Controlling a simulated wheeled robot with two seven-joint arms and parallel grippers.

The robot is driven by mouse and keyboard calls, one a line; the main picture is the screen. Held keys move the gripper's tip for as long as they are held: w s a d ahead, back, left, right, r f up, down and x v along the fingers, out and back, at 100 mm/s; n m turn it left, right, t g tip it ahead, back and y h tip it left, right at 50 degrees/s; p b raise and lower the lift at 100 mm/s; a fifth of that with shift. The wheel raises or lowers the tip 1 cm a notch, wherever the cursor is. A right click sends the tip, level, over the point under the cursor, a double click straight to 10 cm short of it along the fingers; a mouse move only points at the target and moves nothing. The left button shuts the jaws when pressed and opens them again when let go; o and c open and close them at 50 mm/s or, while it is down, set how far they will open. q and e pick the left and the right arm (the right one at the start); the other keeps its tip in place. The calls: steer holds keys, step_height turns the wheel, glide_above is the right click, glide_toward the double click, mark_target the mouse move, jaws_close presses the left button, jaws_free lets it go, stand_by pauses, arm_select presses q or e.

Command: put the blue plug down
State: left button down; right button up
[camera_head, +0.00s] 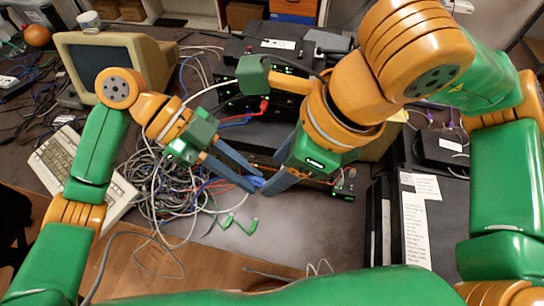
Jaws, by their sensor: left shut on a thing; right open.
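The blue plug (258,182) is small and sits at the tips of my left gripper (250,184), which is shut on it. My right gripper (272,188) points down from the upper right, its fingertips right beside the plug. It is open, though the gap between its fingers is hard to see from here. Whether the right fingers touch the plug I cannot tell. The plug is partly hidden by the fingertips.
A tangle of cables (185,190) and a keyboard (75,165) lie at left, below an old monitor (105,60). Network boxes (285,85) stand behind the grippers. Black devices (430,215) are at right. Bare table (310,230) shows in front.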

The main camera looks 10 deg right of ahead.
mark_target(262, 184)
steer(key=x, duration=0.4)
steer(key=shift+a+f, duration=0.1)
steer(key=shift+f, duration=0.05)
steer(key=shift+s, duration=0.1)
jaws_close()
arm_select(q)
steer(key=c, duration=0.8)
jaws_free()
steer(key=shift+o, duration=0.2)
